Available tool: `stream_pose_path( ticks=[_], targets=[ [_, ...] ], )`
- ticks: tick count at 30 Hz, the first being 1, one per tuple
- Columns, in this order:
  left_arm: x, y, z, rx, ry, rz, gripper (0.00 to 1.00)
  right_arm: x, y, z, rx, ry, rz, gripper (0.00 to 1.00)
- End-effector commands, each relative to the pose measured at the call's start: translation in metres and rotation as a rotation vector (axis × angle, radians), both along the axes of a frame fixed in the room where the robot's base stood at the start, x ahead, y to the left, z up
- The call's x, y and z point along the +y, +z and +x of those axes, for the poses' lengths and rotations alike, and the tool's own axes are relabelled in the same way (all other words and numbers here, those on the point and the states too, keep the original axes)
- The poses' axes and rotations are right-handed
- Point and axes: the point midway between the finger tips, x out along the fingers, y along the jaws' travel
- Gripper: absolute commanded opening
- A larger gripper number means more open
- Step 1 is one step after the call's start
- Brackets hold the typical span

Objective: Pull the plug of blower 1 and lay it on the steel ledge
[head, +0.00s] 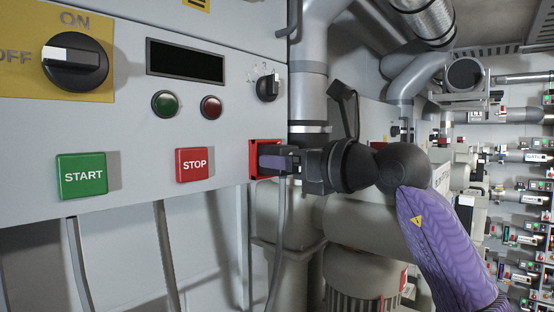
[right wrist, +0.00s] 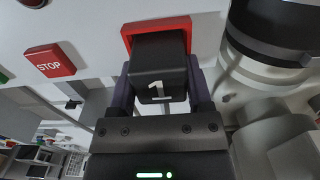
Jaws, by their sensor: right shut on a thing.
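The plug (right wrist: 158,72) is a black block marked with a white "1" in the right wrist view. It sits at the red socket frame (right wrist: 128,36) on the panel, with no clear gap seen. The red frame also shows in the head view (head: 253,160). My right gripper (head: 272,163) reaches the frame from the right. Its two purple-grey fingers are shut on the plug, one on each side of it, and hide most of it in the head view. A grey cable (head: 278,235) hangs below. My left gripper is not in view. I cannot make out the steel ledge.
The grey panel carries a START button (head: 82,175), a STOP button (head: 194,164) and an ON/OFF knob (head: 75,62). A vertical grey pipe (head: 308,95) stands close behind my right gripper. Pipes and machinery fill the right side.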

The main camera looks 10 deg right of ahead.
Motion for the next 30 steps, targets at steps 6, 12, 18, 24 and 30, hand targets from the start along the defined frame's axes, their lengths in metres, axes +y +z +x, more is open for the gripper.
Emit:
stream_pose_path(
  ticks=[6, 12, 18, 24, 30],
  targets=[
    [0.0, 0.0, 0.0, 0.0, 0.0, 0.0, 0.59, 0.0, 0.0, 0.0, -0.001, 0.001, 0.001, 0.0],
    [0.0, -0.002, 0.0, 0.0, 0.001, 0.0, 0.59, -0.001, 0.0, -0.002, -0.001, 0.0, 0.001, 0.0],
    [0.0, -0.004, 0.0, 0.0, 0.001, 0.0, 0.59, -0.003, 0.0, -0.004, 0.001, 0.001, 0.001, 0.0],
    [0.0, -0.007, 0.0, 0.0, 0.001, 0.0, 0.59, -0.007, -0.001, -0.008, 0.001, 0.0, 0.002, 0.0],
    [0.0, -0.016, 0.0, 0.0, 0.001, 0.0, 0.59, -0.016, -0.001, -0.019, -0.001, -0.001, 0.001, 0.0]
  ],
)
